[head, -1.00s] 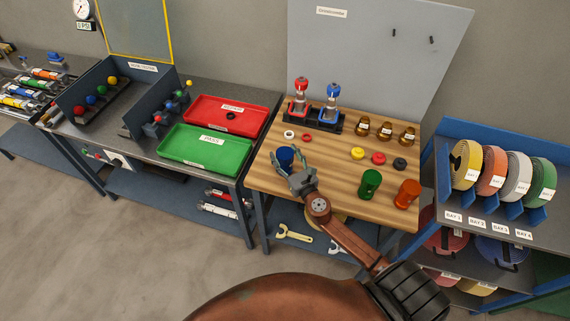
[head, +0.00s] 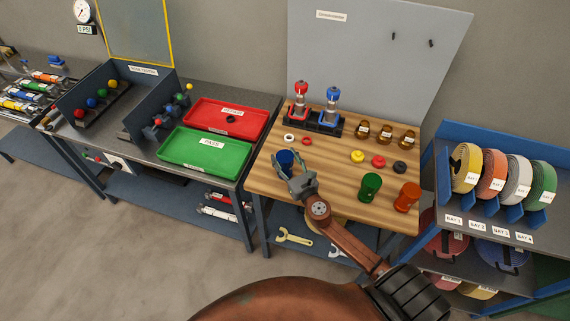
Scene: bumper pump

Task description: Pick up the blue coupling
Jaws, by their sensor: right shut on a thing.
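The blue coupling (head: 285,157) is at the left side of the wooden workbench top, partly hidden by my gripper. My right gripper (head: 287,172) reaches in from the lower right with its fingers around the blue coupling, shut on it. I cannot tell whether the coupling touches the bench. My left gripper is not in view.
A green coupling (head: 370,187) and an orange coupling (head: 407,197) stand right of my gripper on the bench (head: 330,175). Coloured rings, brass fittings (head: 385,133) and two nozzles (head: 332,105) sit behind. Red (head: 222,118) and green (head: 190,150) trays lie to the left.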

